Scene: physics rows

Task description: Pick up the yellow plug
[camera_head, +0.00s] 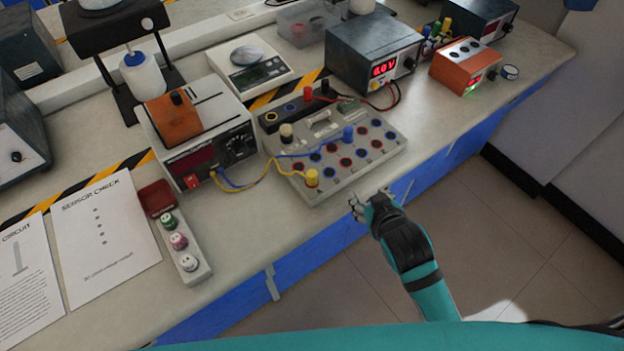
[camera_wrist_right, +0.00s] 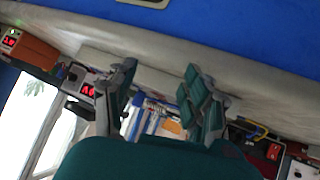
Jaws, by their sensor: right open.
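The yellow plug (camera_head: 311,179) stands upright at the near-left corner of the grey socket board (camera_head: 375,166). A yellow lead runs from it to the left, towards a white meter box. My right gripper (camera_head: 369,203) is open and empty, off the board's near side by the bench's front edge, to the right of the plug and apart from it. In the right wrist view my two fingers (camera_wrist_right: 158,92) are spread wide with nothing between them. I cannot make out the plug itself in that view. My left gripper is not in view.
A blue plug (camera_head: 348,133) and a cream plug (camera_head: 287,131) stand on the board. The white meter box (camera_head: 205,147) is left of it; a power supply (camera_head: 374,52) and orange box (camera_head: 465,66) are behind right. A strip with several knobs (camera_head: 188,263) lies front left.

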